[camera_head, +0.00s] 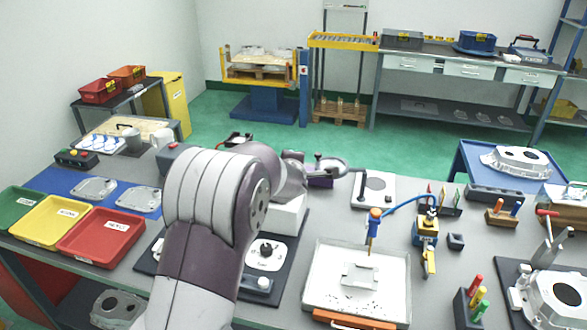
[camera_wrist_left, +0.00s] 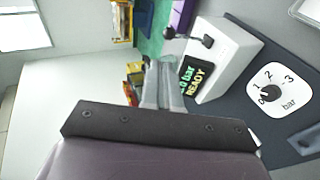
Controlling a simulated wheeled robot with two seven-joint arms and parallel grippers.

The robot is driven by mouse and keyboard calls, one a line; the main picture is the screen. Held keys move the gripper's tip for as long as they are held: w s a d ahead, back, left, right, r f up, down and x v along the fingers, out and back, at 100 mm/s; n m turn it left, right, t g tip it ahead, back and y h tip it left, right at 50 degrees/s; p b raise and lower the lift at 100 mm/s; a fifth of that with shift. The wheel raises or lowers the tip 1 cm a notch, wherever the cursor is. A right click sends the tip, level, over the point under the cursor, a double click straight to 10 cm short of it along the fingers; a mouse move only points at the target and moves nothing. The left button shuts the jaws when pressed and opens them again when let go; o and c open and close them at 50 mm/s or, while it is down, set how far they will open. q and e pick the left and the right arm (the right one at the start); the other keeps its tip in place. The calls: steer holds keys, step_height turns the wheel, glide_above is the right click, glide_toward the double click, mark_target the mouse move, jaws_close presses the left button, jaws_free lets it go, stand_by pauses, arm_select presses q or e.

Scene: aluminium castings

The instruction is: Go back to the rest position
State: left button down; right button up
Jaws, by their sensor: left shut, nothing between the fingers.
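My left arm (camera_head: 215,210) rises large in the middle of the head view, with its elbow bent. Its gripper is not clearly visible there, hidden behind the arm. In the left wrist view my left gripper (camera_wrist_left: 160,80) shows as two grey fingers held together, with nothing between them. Beside the fingertips is a white box (camera_wrist_left: 232,52) with a dark display (camera_wrist_left: 195,79) reading "bar READY". A dial panel (camera_wrist_left: 278,88) marked 1, 2, 3 bar lies to its right. My right gripper is not in view.
Green, yellow and red trays (camera_head: 105,232) stand at the left of the table. A shallow white tray (camera_head: 357,280) is at front centre, with a blue-and-orange tool (camera_head: 374,222) above it. Castings (camera_head: 555,295) and small tools crowd the right side. Green floor lies behind.

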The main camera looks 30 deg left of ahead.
arm_select(q)
steer(key=s+d+f+m+g+h, duration=0.45)
steer(key=s+d+f+m, duration=0.35)
steer(key=s+f+m, duration=0.3)
steer(key=s+d+m+g, duration=0.2)
steer(key=s+m, duration=0.3)
steer(key=s, duration=0.3)
steer(key=s+d+f+m+g, duration=0.1)
steer(key=s+d+m+g, duration=0.2)
steer(key=s, duration=0.6)
steer(key=d+m, duration=0.2)
steer(key=m, duration=0.1)
steer(key=shift+s+g, duration=0.3)
steer(key=shift+g, duration=0.05)
steer(key=shift+f+h, duration=0.1)
steer(key=shift+h, duration=0.15)
